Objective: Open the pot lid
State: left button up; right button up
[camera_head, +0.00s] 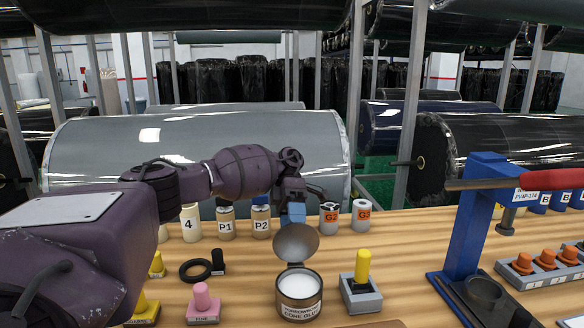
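The pot (299,300) is a round metal tin on the wooden table, with a label that seems to read "core glue". Its mouth is uncovered and white contents show. The round grey lid (296,243) stands tilted up at the back rim of the pot. My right gripper is not in view.
A yellow-handled tool in a grey block (361,290) stands right of the pot. A pink stamp-like piece (202,303) and a black ring (195,270) lie left. Labelled cans, including G2 (329,221), stand behind. A blue stand (472,220) rises at right.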

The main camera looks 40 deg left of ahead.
pick_arm(q)
notch_tip(320, 180, up, 19)
jog(key=p, duration=0.3)
jog(key=shift+s+r+p, duration=0.15)
jog(key=shift+r+p, duration=0.05)
jog(key=shift+p, duration=0.15)
dwell(0.7)
dwell(0.3)
